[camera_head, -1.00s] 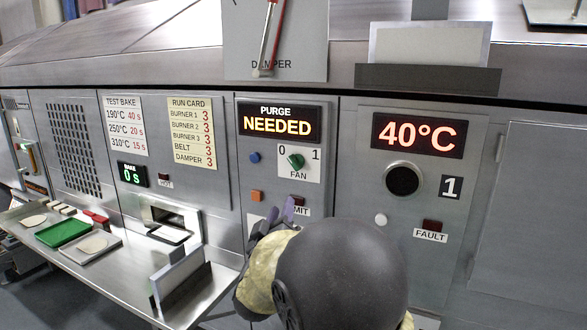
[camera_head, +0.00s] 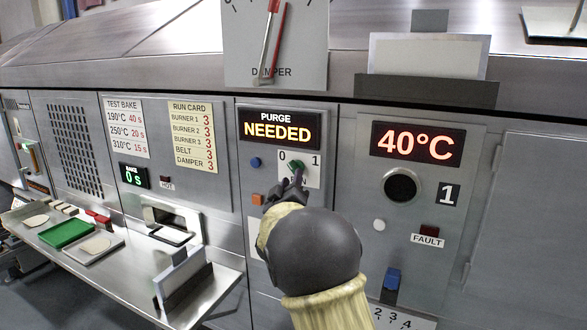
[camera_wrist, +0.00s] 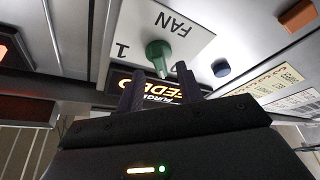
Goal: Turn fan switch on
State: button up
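The fan switch is a small green knob (camera_head: 296,166) on a white plate marked 0, 1 and FAN, below the PURGE NEEDED display. In the head view my gripper (camera_head: 288,182) is just below and in front of it, covering part of the FAN label. In the wrist view, upside down, the knob (camera_wrist: 158,54) shows between the two dark fingertips of my gripper (camera_wrist: 158,85). The fingers are apart, with a gap on each side of the knob.
A blue button (camera_head: 255,162) and an orange button (camera_head: 257,199) sit left of the switch plate. The purge display (camera_head: 280,126) is above it. To the right are a black round dial (camera_head: 402,187) and a fault lamp (camera_head: 429,231). A metal shelf (camera_head: 205,290) juts out at lower left.

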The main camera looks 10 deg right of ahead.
jog(key=x, duration=0.4)
jog(key=shift+p, duration=0.4)
jog(key=shift+s, duration=0.1)
grip_shut()
